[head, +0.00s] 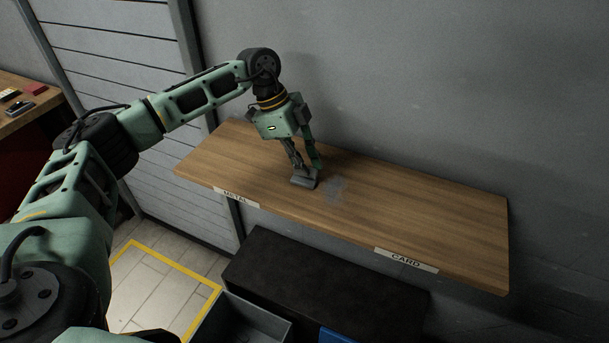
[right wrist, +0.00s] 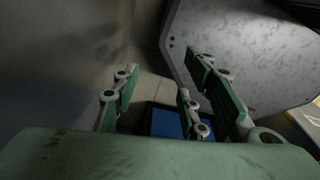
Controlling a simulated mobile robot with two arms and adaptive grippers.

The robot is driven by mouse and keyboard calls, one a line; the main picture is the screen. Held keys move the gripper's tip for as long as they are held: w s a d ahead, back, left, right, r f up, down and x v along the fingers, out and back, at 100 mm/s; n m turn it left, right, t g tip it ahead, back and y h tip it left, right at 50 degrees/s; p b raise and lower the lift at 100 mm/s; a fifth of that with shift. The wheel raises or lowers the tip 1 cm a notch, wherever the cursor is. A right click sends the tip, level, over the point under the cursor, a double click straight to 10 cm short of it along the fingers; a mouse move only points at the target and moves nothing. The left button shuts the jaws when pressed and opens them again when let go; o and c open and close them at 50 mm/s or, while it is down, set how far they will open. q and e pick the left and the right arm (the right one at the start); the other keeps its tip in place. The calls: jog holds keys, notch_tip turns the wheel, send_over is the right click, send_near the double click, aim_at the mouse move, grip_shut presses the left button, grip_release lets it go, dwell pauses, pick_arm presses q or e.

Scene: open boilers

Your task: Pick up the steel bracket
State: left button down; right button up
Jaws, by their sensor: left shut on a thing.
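The steel bracket (head: 303,182) shows as a small grey piece at the fingertips of my left gripper (head: 305,172), near the METAL end of the wooden shelf. My left gripper points down and is shut on it. The fingers hide part of the bracket. It is at or very close to the shelf top; I cannot tell whether there is a gap under it. My right gripper (right wrist: 158,98) shows in the right wrist view with its fingers apart and nothing between them.
The wooden shelf (head: 430,205) has a METAL label (head: 237,198) and a CARD label (head: 405,260) on its front edge. A faint grey patch (head: 335,190) lies right of the bracket. Below are a dark top (head: 320,285) and a grey bin (head: 240,322). The shelf's right half is clear.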

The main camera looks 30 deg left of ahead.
pick_arm(q)
notch_tip(320, 180, up, 10)
jog(key=b, duration=0.2)
dwell(0.3)
